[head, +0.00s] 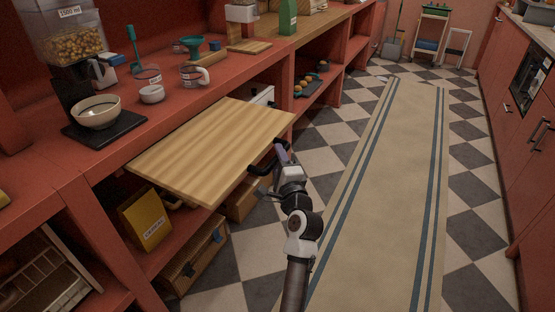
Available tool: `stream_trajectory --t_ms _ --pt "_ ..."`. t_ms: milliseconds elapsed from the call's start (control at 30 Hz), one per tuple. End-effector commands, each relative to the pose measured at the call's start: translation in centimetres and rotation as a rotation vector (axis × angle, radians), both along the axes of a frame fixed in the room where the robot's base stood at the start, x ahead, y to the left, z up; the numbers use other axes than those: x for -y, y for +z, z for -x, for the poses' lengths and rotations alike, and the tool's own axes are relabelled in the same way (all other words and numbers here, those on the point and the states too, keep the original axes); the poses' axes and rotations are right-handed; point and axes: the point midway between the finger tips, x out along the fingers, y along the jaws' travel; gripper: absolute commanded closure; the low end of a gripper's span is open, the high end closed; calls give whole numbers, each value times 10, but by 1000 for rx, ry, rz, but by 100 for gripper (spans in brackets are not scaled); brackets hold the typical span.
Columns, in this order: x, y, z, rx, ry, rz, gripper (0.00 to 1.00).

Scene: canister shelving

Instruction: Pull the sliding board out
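The sliding board (215,145) is a light wooden panel with striped grain. It sticks out from the red shelving over the floor, below the countertop level. My gripper (266,166) is at the board's front edge, toward its right end. Dark curved parts there look like fingers around or beside a dark handle. Whether the fingers are closed on it is too small to tell.
A bowl (97,111) on a black scale, a dispenser (68,40), and cups (193,76) stand on the red counter (120,130). A yellow package (146,220) and wooden crates (195,262) sit below the board. The aisle rug (390,200) is clear.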

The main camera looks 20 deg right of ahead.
Motion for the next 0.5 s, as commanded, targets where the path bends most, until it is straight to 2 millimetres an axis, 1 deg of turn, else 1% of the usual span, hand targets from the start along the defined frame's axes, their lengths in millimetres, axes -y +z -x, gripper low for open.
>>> stream_trajectory --t_ms 167,267,367,467,500 --pt "-1 0 0 0 2 0 59" --pt "-1 -1 5 0 1 0 59" --pt "-1 -4 18 0 1 0 59" --pt "-1 -8 38 0 0 0 59" --pt "-1 -10 48 0 -1 1 59"
